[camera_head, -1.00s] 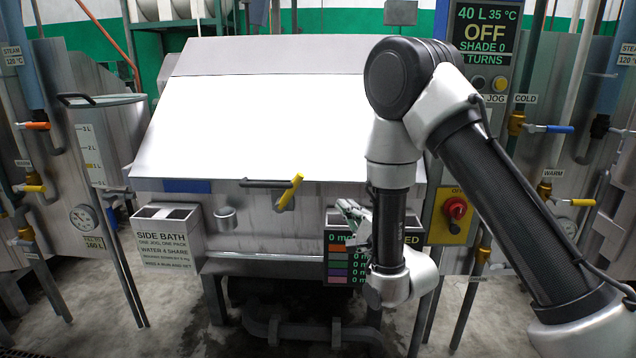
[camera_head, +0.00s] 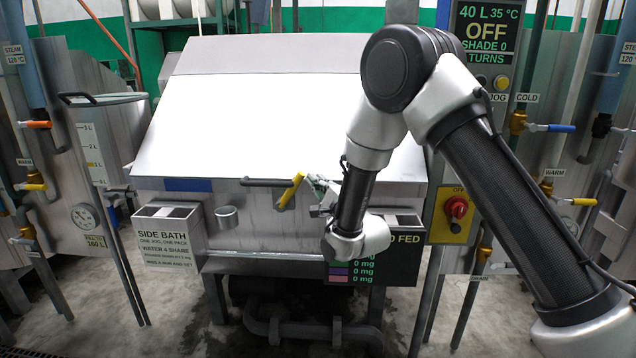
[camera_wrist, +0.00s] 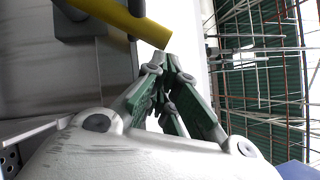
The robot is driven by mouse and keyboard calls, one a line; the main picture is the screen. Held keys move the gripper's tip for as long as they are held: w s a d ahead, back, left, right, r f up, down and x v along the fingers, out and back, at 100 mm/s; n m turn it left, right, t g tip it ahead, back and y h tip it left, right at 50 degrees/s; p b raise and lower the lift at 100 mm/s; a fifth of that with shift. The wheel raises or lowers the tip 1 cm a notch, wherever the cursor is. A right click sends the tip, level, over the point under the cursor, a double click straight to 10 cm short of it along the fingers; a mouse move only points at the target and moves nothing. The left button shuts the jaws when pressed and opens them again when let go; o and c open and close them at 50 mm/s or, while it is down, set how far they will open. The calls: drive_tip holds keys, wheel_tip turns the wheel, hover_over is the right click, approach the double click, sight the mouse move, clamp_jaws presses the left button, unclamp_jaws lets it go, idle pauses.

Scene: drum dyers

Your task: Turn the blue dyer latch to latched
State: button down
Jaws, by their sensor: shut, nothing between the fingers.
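The blue dyer is a steel machine with a large white sloped lid (camera_head: 262,105) and a small blue patch (camera_head: 187,185) on its front. Its latch has a yellow handle (camera_head: 291,190), tilted with its upper end to the right, at the right of a dark horizontal bar (camera_head: 262,182). My gripper (camera_head: 312,180) is just right of the handle. In the wrist view my gripper (camera_wrist: 172,62) is shut and empty, with its fingertips close to the end of the yellow handle (camera_wrist: 130,22). I cannot tell whether they touch.
A side bath box (camera_head: 168,228) hangs at the left of the dyer front. A dark dose panel (camera_head: 355,270) is below my arm. A yellow box with a red switch (camera_head: 456,210) stands at the right. Pipes and valves line both sides.

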drive_tip(key=shift+r, duration=0.1)
drive_tip(key=a+r+n+g, duration=0.2)
drive_tip(key=a+r+n, duration=0.2)
drive_tip(key=a, duration=0.2)
drive_tip(key=shift+a+r+n+g+h, duration=0.2)
drive_tip(key=shift+a+n+g+h, duration=0.15)
drive_tip(key=shift+n+g+h, duration=0.05)
idle(0.7)
drive_tip(key=shift+w, duration=0.1)
idle(0.4)
